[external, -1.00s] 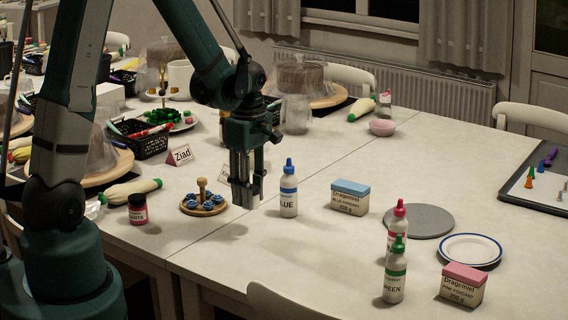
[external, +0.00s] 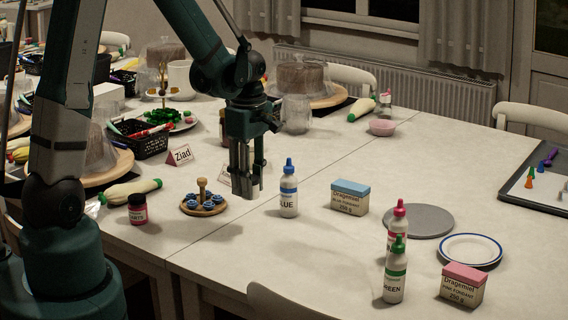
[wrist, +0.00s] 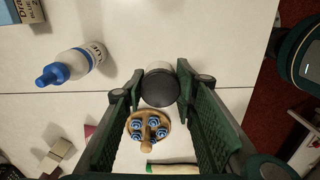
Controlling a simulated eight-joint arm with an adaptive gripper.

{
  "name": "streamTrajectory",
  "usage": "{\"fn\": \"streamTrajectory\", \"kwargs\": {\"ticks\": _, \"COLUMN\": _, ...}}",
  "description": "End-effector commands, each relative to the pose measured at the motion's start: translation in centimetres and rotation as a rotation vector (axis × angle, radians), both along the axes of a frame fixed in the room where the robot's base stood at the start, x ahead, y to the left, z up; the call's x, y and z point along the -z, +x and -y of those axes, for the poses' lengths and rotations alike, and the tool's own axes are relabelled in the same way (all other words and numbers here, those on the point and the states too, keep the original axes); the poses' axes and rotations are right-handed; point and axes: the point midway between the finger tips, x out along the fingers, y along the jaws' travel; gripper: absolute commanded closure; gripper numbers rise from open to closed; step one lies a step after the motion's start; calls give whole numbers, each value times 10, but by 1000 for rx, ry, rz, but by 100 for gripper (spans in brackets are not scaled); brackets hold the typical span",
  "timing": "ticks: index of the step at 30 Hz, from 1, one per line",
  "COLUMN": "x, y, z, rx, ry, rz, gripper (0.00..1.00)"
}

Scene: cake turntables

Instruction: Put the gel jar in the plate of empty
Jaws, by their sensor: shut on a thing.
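My gripper (wrist: 160,88) is shut on a small round jar with a dark lid, which I take to be the gel jar (wrist: 160,90). The jar sits between the fingertips in the wrist view. In the external view my gripper (external: 249,190) hangs above the table, left of the blue-capped bottle; the fingers largely hide the jar there. An empty white plate with a blue rim (external: 470,236) lies at the right of the table.
The blue bottle (external: 289,195) and blue-topped box (external: 350,190) stand right of my gripper. A grey disc (external: 420,222), red-capped bottle (external: 398,212), green-capped bottle (external: 394,285) and pink-topped box (external: 462,290) surround the plate. A wooden stand (external: 188,209) is left.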

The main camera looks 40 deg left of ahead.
Motion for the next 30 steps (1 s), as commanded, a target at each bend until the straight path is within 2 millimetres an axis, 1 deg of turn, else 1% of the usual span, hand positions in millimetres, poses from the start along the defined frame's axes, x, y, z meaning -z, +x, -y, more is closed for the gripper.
{"fn": "streamTrajectory", "kwargs": {"ticks": 8, "x": 0, "y": 2, "z": 2, "rx": 0, "ry": 0, "rz": 0, "gripper": 84}}
{"fn": "streamTrajectory", "kwargs": {"ticks": 11, "x": -2, "y": 8, "z": 7, "rx": 0, "ry": 0, "rz": 0, "gripper": 84}}
{"fn": "streamTrajectory", "kwargs": {"ticks": 16, "x": -5, "y": 27, "z": 25, "rx": -1, "ry": 0, "rz": 0, "gripper": 84}}
{"fn": "streamTrajectory", "kwargs": {"ticks": 20, "x": -8, "y": 50, "z": 49, "rx": -3, "ry": 0, "rz": 0, "gripper": 84}}
{"fn": "streamTrajectory", "kwargs": {"ticks": 23, "x": -11, "y": 70, "z": 72, "rx": -5, "ry": 0, "rz": 0, "gripper": 84}}
{"fn": "streamTrajectory", "kwargs": {"ticks": 27, "x": -14, "y": 97, "z": 110, "rx": -7, "ry": 0, "rz": 0, "gripper": 84}}
{"fn": "streamTrajectory", "kwargs": {"ticks": 29, "x": -15, "y": 108, "z": 126, "rx": -10, "ry": 0, "rz": 0, "gripper": 84}}
{"fn": "streamTrajectory", "kwargs": {"ticks": 30, "x": -16, "y": 115, "z": 138, "rx": -10, "ry": 0, "rz": 0, "gripper": 84}}
